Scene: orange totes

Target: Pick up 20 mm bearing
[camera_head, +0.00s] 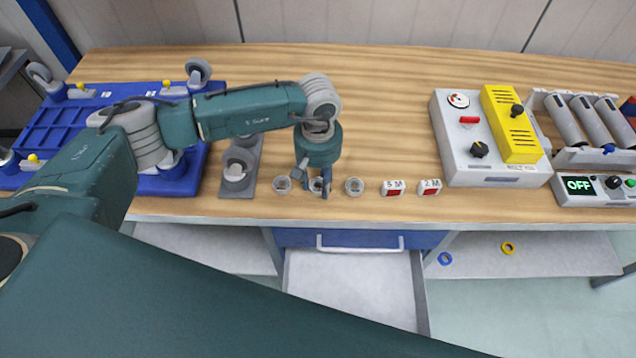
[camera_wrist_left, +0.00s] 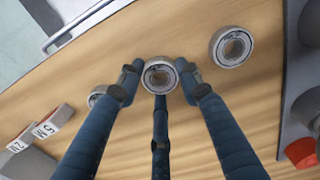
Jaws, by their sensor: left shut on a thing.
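Three small round metal bearings stand in a row near the front edge of the wooden workbench (camera_head: 385,90). My left gripper (camera_head: 319,188) points down at the middle bearing (camera_wrist_left: 160,76). Its fingers are shut around this bearing, and in the head view they partly hide it. It appears at bench level; I cannot tell if it is lifted. The left bearing (camera_head: 282,185) lies beside the gripper and shows fully in the left wrist view (camera_wrist_left: 231,46). The right bearing (camera_head: 354,186) is partly behind a finger in the left wrist view (camera_wrist_left: 96,97). The bearing sizes cannot be read. My right gripper is not in view.
Two small white labelled blocks (camera_head: 392,188) (camera_head: 430,187) stand right of the bearings. A grey control box (camera_head: 480,140) stands right. An open drawer (camera_head: 350,285) is below the front edge.

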